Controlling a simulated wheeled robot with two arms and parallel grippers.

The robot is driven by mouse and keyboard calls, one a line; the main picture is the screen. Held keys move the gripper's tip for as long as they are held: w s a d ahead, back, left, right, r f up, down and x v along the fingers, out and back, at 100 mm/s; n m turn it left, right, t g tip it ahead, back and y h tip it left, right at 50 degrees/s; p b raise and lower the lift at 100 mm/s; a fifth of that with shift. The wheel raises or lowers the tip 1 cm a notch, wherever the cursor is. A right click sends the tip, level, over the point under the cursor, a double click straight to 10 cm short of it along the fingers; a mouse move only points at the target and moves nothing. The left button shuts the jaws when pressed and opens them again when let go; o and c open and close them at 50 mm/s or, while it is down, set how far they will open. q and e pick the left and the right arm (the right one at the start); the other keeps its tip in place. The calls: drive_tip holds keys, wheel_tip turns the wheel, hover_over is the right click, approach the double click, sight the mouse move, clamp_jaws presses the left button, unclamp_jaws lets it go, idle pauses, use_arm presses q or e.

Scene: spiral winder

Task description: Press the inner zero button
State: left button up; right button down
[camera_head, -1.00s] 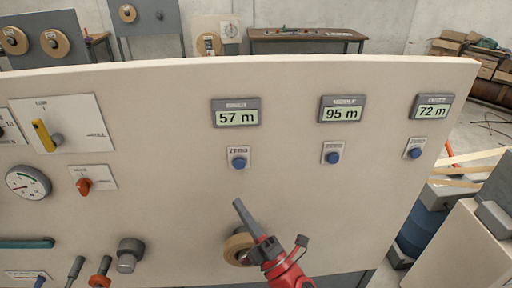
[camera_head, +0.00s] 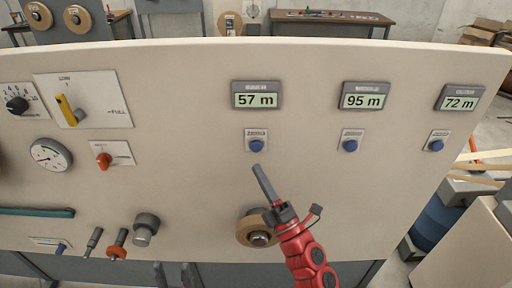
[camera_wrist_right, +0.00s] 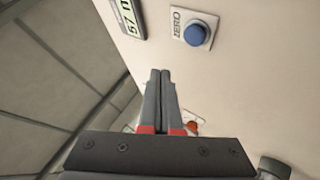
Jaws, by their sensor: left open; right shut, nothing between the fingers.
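Three blue zero buttons sit on the beige panel under the 57 m display (camera_head: 256,99), the 95 m display and the 72 m display: the left button (camera_head: 256,146), middle button (camera_head: 350,146) and right button (camera_head: 436,146). The display captions are too small to read, so I cannot tell which is inner. My right gripper (camera_head: 257,168) is shut and empty, its tips just below the left button in the head view. In the right wrist view, that button (camera_wrist_right: 196,33), marked ZERO, is beyond the fingertips, apart from them.
A tan roll on a hub (camera_head: 257,238) lies beside my right arm. Knobs (camera_head: 146,229) and small levers stick out at the lower left. A yellow switch (camera_head: 66,108), red switch (camera_head: 104,160) and gauge (camera_head: 50,155) are further left. The panel between is flat and clear.

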sight(253, 144)
drive_tip(key=shift+w+b, duration=0.55)
drive_tip(key=shift+w, duration=2.15)
drive_tip(key=shift+w+b, duration=0.35)
drive_tip(key=shift+w, duration=0.1)
drive_tip(key=shift+w, duration=0.35)
idle(0.3)
drive_tip(key=shift+s, duration=0.85)
